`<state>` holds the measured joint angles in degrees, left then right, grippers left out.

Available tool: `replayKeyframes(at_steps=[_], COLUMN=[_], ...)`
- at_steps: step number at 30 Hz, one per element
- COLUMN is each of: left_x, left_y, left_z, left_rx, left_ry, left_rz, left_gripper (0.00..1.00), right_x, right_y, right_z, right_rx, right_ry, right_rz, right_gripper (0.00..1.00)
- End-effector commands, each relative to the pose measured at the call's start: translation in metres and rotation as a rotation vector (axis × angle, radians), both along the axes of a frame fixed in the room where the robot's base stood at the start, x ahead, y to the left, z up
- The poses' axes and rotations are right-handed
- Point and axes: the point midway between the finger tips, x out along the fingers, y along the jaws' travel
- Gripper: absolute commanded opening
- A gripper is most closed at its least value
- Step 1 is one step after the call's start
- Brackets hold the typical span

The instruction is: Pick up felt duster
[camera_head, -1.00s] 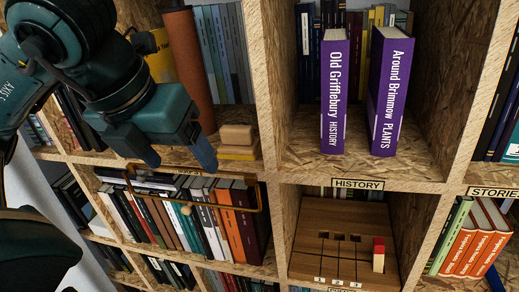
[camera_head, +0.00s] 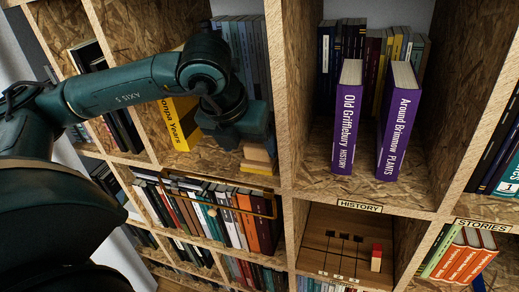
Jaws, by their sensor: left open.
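A small block with a light wooden top and a yellow underside, which looks like the felt duster (camera_head: 258,158), lies on the upper left-middle shelf near its right wall. My left gripper (camera_head: 242,132) is open in the same compartment, just above and to the left of the block. It partly covers the block's left side, and its fingertips are hard to make out. I cannot tell whether they touch the block. My right gripper is not in view.
A yellow book (camera_head: 180,122) stands left of my gripper, and grey-blue books (camera_head: 247,55) stand behind. The compartment's right wall (camera_head: 283,100) is close. Two purple books (camera_head: 347,118) stand beyond it. A brass rail (camera_head: 220,205) fronts the books below.

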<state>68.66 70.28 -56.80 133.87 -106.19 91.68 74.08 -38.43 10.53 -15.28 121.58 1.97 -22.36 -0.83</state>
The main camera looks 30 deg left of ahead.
Motion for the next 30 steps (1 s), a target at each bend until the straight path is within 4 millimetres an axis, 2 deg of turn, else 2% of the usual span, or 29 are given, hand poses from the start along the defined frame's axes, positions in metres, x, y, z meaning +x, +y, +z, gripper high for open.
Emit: replayKeyframes(at_steps=[6,9,15,23,30], left_x=[0.015,0.02,0.031,0.032,0.032], left_y=[-0.001,-0.001,-0.001,-0.001,-0.001], left_z=[-0.001,-0.019,-0.043,-0.047,-0.046], left_rx=[0.001,0.002,0.0,0.001,0.001], left_ry=[0.002,0.007,0.004,0.001,0.001], left_rz=[0.001,0.001,0.0,-0.001,-0.001], left_gripper=[0.74,0.74,0.74,0.74,0.56], right_x=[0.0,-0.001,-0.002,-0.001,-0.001], right_y=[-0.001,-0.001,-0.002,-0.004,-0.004], right_z=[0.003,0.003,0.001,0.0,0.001], right_rx=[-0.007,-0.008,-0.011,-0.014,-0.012], right_ry=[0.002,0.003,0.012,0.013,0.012], right_rz=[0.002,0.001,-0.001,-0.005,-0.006], right_gripper=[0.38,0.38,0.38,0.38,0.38])
